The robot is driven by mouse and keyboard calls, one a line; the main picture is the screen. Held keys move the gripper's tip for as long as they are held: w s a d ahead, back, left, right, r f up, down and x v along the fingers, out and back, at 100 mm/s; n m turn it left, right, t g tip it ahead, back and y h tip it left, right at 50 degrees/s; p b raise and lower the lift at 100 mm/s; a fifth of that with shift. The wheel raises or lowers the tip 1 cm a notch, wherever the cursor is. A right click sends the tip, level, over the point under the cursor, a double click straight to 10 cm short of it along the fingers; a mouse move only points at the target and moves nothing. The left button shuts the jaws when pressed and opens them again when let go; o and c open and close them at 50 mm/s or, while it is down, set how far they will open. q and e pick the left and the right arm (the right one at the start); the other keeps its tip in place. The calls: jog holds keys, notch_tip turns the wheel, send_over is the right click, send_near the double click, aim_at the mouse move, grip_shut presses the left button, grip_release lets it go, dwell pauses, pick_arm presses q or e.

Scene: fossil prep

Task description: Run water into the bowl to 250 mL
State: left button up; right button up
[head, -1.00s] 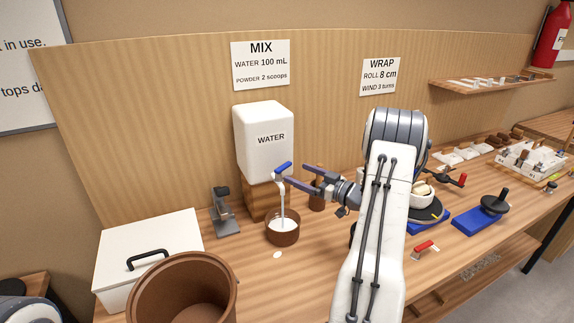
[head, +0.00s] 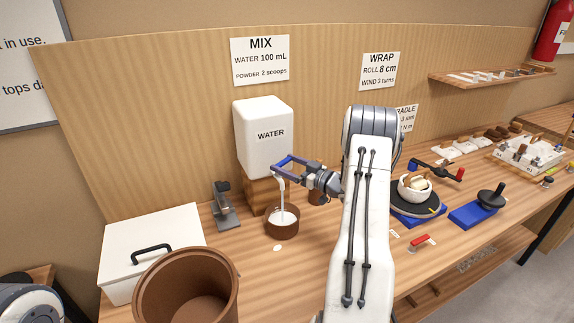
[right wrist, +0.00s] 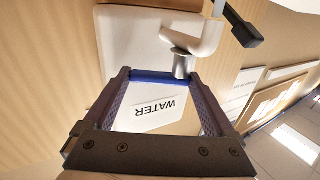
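The white water tank (head: 262,125), marked WATER, stands on a wooden block. Its tap has a blue lever (head: 284,163) and a pale spout (head: 281,182). A thin pale stream runs from the spout into the brown bowl (head: 283,232), which holds light liquid; I cannot read its level. My right gripper (head: 283,164) is at the tap, fingers wide apart, with the lever between the tips. The right wrist view also shows the blue lever (right wrist: 155,76) spanning the gap between the tips; whether both touch it I cannot tell. My left gripper is out of view.
A MIX sign (head: 261,60) reads water 100 mL, powder 2 scoops. A grey stand (head: 224,207) is left of the bowl. A white lidded box (head: 150,245) and a brown bucket (head: 185,285) stand front left. A turntable (head: 418,208) holds a white bowl at right.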

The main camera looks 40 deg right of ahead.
jog(key=m+h+b, duration=0.1)
jog(key=h, duration=0.1)
jog(key=m+h+b, duration=0.3)
jog(key=h+b, duration=0.1)
jog(key=shift+s+a+f+h, duration=0.15)
jog(key=shift+s+a+h, duration=0.25)
jog(key=shift+s+m+h+b, duration=0.15)
jog(key=shift+m+h+b, duration=0.25)
jog(key=shift+m+h, duration=0.35)
jog(key=shift+r, duration=0.2)
jog(key=o, duration=1.1)
jog(key=shift+c, duration=0.2)
jog(key=b+v, duration=0.3)
jog(key=v, duration=0.7)
jog(key=shift+s, duration=0.25)
